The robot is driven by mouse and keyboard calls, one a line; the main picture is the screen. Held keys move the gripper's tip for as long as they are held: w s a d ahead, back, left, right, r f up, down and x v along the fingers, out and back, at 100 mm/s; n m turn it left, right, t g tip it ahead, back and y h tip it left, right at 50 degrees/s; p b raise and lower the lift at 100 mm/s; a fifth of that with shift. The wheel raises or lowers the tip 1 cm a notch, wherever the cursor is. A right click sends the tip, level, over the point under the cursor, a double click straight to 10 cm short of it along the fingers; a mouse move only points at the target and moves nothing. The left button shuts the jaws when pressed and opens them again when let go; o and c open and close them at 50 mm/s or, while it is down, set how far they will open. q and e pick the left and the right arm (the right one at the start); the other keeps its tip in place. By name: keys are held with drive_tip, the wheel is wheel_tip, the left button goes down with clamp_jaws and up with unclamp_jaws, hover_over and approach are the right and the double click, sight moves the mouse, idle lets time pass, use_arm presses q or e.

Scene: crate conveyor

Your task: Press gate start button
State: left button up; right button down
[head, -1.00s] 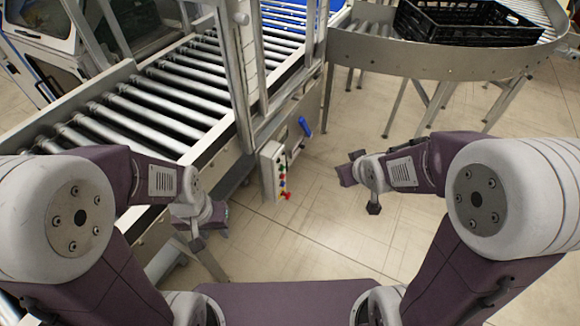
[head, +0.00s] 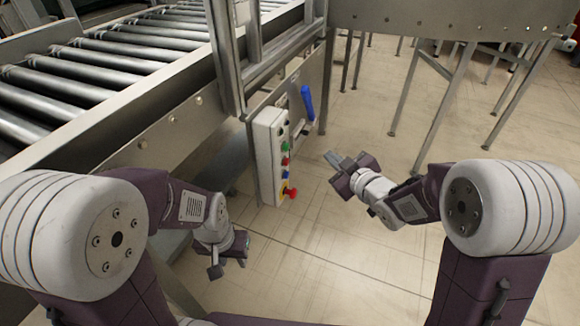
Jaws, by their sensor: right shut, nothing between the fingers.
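A pale control box (head: 266,150) stands upright on the conveyor's side, near the middle of the head view. Its face carries a column of small buttons: a green button (head: 286,147), a red one (head: 285,161) and a blue one (head: 284,175), with a larger red knob (head: 291,194) at the bottom. No label is readable to show which is the gate start button. My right gripper (head: 331,158) is shut and empty, to the right of the box and apart from the buttons, its fingers pointing left toward them. My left gripper (head: 228,267) hangs open and empty, low and left of the box.
A roller conveyor (head: 150,125) runs along the left, with a metal post (head: 222,60) beside the box. A blue handle (head: 307,104) sticks out just right of the box. A curved conveyor (head: 450,22) on legs stands behind.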

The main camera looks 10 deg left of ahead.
sight(287, 147)
use_arm(q)
drive_tip(key=shift+f, duration=0.45)
use_arm(e)
drive_tip(key=shift+f, duration=0.5)
use_arm(q)
drive_tip(key=shift+f+b, duration=0.7)
use_arm(e)
drive_tip(key=w+a, duration=0.2)
drive_tip(key=a, duration=0.6)
drive_tip(key=shift+w+a, duration=0.25)
drive_tip(key=shift+w, duration=0.1)
drive_tip(key=shift+a, duration=0.1)
idle(0.4)
use_arm(q)
drive_tip(key=shift+f, duration=0.1)
use_arm(e)
drive_tip(key=shift+w+a, duration=0.1)
drive_tip(key=shift+a, duration=0.15)
